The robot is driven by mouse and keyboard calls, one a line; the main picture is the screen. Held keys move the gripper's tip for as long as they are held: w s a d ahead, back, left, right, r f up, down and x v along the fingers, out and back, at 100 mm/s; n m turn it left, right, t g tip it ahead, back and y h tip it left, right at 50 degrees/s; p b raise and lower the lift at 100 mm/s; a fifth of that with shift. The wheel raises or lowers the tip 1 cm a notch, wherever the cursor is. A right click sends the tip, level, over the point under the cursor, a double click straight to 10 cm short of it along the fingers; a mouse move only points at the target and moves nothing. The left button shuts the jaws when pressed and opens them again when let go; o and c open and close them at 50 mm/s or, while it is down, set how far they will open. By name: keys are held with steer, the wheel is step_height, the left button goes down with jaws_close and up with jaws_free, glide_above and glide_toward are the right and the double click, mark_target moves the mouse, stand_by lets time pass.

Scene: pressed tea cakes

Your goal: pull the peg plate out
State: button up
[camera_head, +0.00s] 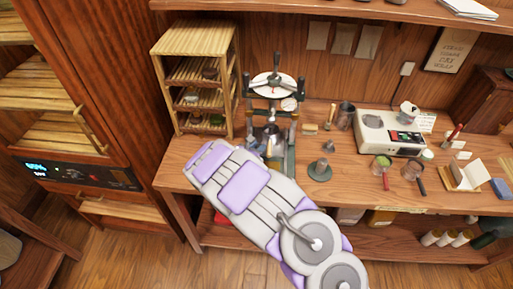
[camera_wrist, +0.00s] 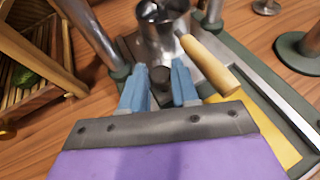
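In the wrist view, a short dark grey peg (camera_wrist: 160,76) stands upright on a dark plate at the foot of the press. The plate's outline is mostly hidden by my gripper and a metal cup. My gripper (camera_wrist: 160,84) has its two blue fingers spread, one on each side of the peg. I cannot tell whether they touch it. In the head view, my arm covers the gripper and the peg.
The metal cup (camera_wrist: 165,35) with a wooden handle (camera_wrist: 208,65) sits just beyond the peg. A yellow piece (camera_wrist: 268,130) lies on the green base. Press posts (camera_wrist: 92,35) flank the space. A wooden rack (camera_head: 198,75) stands left; a scale (camera_head: 388,132) stands right.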

jaws_close()
steer(key=shift+s+a, duration=0.1)
